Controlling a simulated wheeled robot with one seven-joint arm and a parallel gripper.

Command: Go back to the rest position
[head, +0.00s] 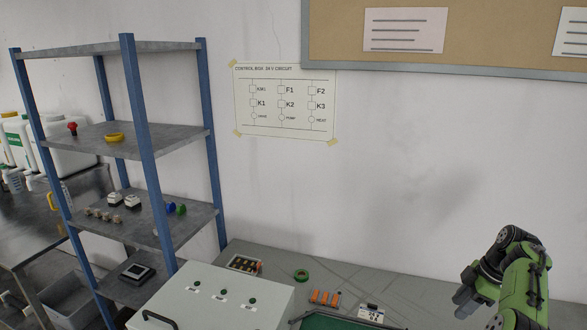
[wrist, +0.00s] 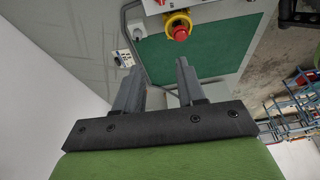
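My gripper (wrist: 158,80) shows in the wrist view with its two grey fingers spread apart and nothing between them. It hangs in the air above the bench. In the head view my green arm (head: 520,285) shows at the lower right, and the fingers cannot be made out there. Beyond the fingertips in the wrist view lies a green mat (wrist: 205,50). A red emergency stop button on a yellow base (wrist: 180,30) sits just past the mat's edge.
A blue-post shelf (head: 145,140) with small parts stands at the left. A white control box (head: 215,295) sits on the bench. A wall diagram (head: 285,102) hangs above. The air left of my arm is clear.

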